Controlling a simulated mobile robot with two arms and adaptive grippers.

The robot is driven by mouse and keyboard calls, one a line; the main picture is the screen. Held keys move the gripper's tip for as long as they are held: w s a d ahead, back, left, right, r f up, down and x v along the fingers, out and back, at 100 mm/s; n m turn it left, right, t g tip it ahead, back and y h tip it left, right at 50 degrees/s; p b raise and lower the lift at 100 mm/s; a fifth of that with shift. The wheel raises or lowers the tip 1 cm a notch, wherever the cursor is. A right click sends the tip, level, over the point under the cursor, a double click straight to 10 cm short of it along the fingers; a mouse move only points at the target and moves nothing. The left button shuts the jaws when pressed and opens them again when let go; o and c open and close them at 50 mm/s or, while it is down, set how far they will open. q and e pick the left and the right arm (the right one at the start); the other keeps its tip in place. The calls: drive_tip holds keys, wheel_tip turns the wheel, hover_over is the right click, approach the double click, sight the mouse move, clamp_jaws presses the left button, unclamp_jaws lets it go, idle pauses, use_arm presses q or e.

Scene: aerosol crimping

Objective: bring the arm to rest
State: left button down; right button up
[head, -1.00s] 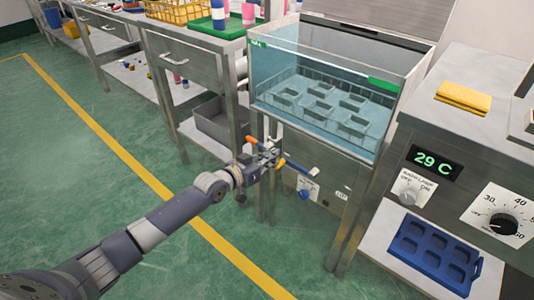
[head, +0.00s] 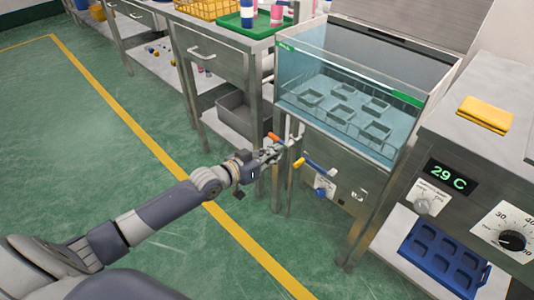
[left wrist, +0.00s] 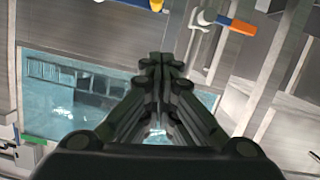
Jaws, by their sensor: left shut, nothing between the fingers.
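My left arm comes in from the left in the head view. Its gripper (head: 274,152) is in front of the steel water bath stand, near the valve handles. In the left wrist view the fingers of my left gripper (left wrist: 162,66) are together, with nothing between them. An orange-tipped handle (head: 274,137) is just above the gripper, and it also shows in the left wrist view (left wrist: 241,26). A blue-and-yellow handle (head: 316,166) is to the gripper's right. I cannot tell whether the gripper touches either. My right gripper is not in view.
The glass-walled water bath (head: 350,105) holds a submerged rack. To the right are a control panel reading 29 C (head: 447,176), a blue tray (head: 442,257) and a yellow cloth (head: 486,114). A steel bench (head: 211,58) stands behind. Green floor (head: 110,150) is clear at left.

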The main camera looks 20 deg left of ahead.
use_arm(q)
drive_tip(key=shift+v, duration=1.35)
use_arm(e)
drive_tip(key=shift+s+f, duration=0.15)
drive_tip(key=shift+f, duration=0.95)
